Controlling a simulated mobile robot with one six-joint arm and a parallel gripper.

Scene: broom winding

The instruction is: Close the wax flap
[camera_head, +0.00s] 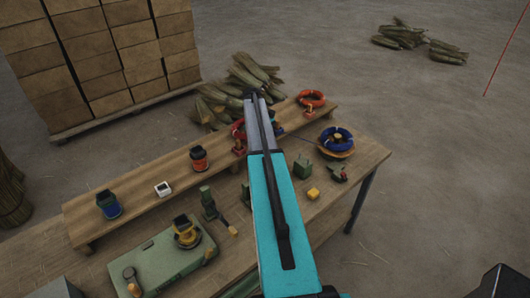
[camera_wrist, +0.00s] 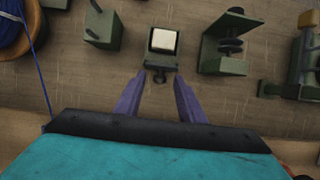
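In the wrist view, a small dark green box (camera_wrist: 162,62) with a pale, wax-like block (camera_wrist: 163,40) stands at top centre. The block's top is uncovered. A dark tab or latch (camera_wrist: 158,75) sticks out from the box's near side; I cannot tell whether it is the flap. My gripper (camera_wrist: 159,84) has its two purple fingers apart. The fingertips are just short of the box, one on each side of the tab, with no grip visible. In the head view my teal arm hides part of the bench, and I cannot make out the box or fingertips there.
In the wrist view, a green clamp (camera_wrist: 222,50) stands right of the box, and a green block (camera_wrist: 103,27) and blue-cord spool (camera_wrist: 10,30) stand left.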

